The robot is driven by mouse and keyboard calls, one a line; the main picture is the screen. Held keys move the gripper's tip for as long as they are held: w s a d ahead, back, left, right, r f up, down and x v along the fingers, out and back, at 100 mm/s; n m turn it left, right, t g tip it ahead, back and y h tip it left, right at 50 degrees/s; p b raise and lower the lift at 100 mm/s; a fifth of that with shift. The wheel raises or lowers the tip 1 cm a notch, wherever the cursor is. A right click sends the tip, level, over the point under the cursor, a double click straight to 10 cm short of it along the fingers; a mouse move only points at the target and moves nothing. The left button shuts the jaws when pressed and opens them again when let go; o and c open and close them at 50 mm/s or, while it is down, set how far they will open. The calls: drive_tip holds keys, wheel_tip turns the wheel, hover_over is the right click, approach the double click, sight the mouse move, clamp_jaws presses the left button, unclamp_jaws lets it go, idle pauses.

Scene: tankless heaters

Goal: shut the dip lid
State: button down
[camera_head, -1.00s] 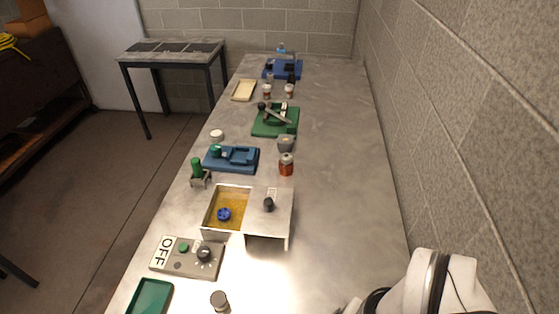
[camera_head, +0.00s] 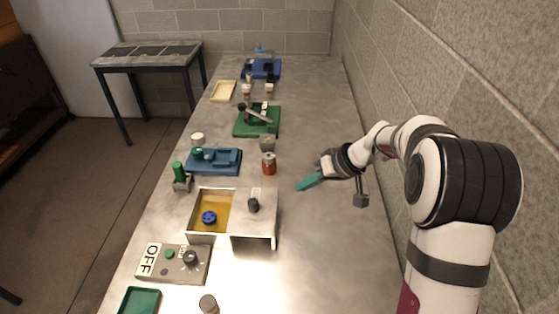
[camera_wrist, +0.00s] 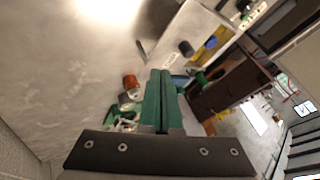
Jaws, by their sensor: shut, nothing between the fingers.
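The dip box (camera_head: 210,212) stands on the bench with its left part open, showing a yellow inside and a blue round part (camera_head: 209,217). Its grey metal lid (camera_head: 262,222) with a dark knob (camera_head: 253,205) lies over to the right of the opening. My gripper (camera_head: 299,187) has teal fingers, shut and empty, held to the right of the lid and apart from it. In the wrist view the closed fingers (camera_wrist: 158,75) point toward the bench, with the lid (camera_wrist: 187,27) and knob (camera_wrist: 186,48) beyond them.
An orange-topped jar (camera_head: 268,164) and a blue fixture (camera_head: 215,161) stand behind the box. A grey OFF control panel (camera_head: 172,263) and a green tray (camera_head: 139,302) are nearer. The bench right of the box is clear up to the block wall (camera_head: 440,70).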

approach(268, 210)
drive_tip(key=w+f, duration=0.1)
drive_tip(key=w+a+f, duration=0.2)
drive_tip(key=f, duration=0.1)
drive_tip(key=shift+w, duration=0.15)
drive_tip(key=shift+s+a+r, duration=0.1)
drive_tip(key=shift+s+a, duration=0.05)
drive_tip(key=shift+a, duration=0.4)
drive_tip(key=shift+s+a, duration=0.2)
drive_tip(key=shift+a, duration=0.35)
drive_tip(key=shift+s+a, duration=0.15)
drive_tip(key=shift+a, duration=0.4)
drive_tip(key=a, duration=1.2)
drive_tip(key=shift+a, duration=0.15)
